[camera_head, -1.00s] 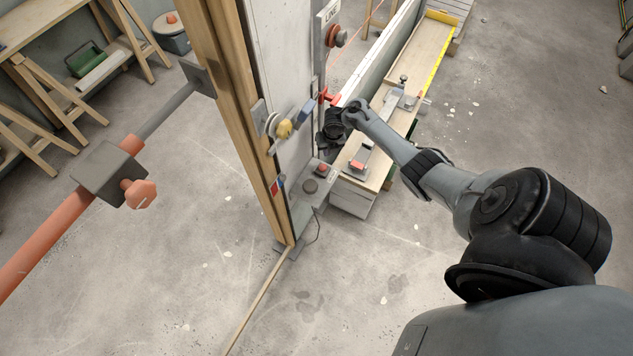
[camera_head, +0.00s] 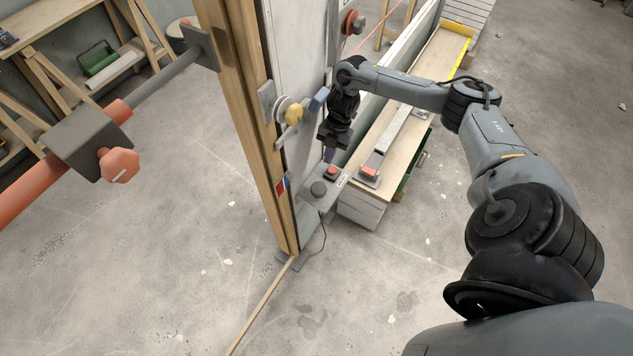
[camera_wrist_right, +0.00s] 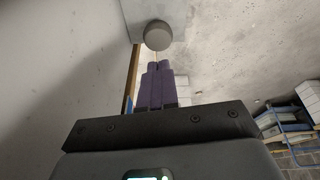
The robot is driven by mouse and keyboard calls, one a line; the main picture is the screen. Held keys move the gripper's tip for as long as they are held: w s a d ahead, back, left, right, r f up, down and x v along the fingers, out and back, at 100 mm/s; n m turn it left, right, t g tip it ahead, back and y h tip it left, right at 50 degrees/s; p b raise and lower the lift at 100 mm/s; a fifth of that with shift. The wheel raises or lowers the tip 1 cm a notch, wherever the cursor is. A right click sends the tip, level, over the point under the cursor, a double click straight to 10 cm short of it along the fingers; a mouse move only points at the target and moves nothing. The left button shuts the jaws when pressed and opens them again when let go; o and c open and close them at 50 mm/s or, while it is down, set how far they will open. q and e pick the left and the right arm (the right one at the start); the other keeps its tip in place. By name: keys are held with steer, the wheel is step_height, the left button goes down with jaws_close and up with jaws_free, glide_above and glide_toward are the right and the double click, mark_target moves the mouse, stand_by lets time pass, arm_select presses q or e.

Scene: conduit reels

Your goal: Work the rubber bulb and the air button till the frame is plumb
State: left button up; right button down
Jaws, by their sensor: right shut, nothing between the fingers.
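The tall timber frame (camera_head: 243,110) stands beside a pale wall panel (camera_head: 295,65). At its foot is a grey box (camera_head: 308,203) with a dark round knob, which looks like the rubber bulb (camera_head: 318,188), and a red button (camera_head: 332,172). My right gripper (camera_head: 328,156) hangs pointing down just above the box, near the button and bulb. In the right wrist view its purple fingers (camera_wrist_right: 157,70) are together and empty, with the round bulb (camera_wrist_right: 157,36) just beyond their tips. I cannot tell whether they touch. My left gripper is not in view.
A yellow wheel (camera_head: 293,113) and a blue block (camera_head: 319,98) stick out from the panel near my right wrist. A wooden bench (camera_head: 408,118) with a red-ended tool lies right. An orange and grey prop (camera_head: 78,146) braces the frame at left. Floor in front is mostly clear.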

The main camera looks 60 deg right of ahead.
steer(key=r, duration=0.1)
steer(key=r+m, duration=0.1)
steer(key=r, duration=0.1)
steer(key=shift+w+a+r+m, duration=0.2)
steer(key=shift+r+m, duration=0.1)
steer(key=shift+f, duration=0.15)
steer(key=b, duration=0.2)
glide_toward(320, 187)
steer(key=x, duration=0.5)
steer(key=shift+w+a, duration=0.1)
steer(key=shift+a, duration=0.1)
steer(key=shift+f, duration=0.7)
steer(key=shift+f, duration=0.1)
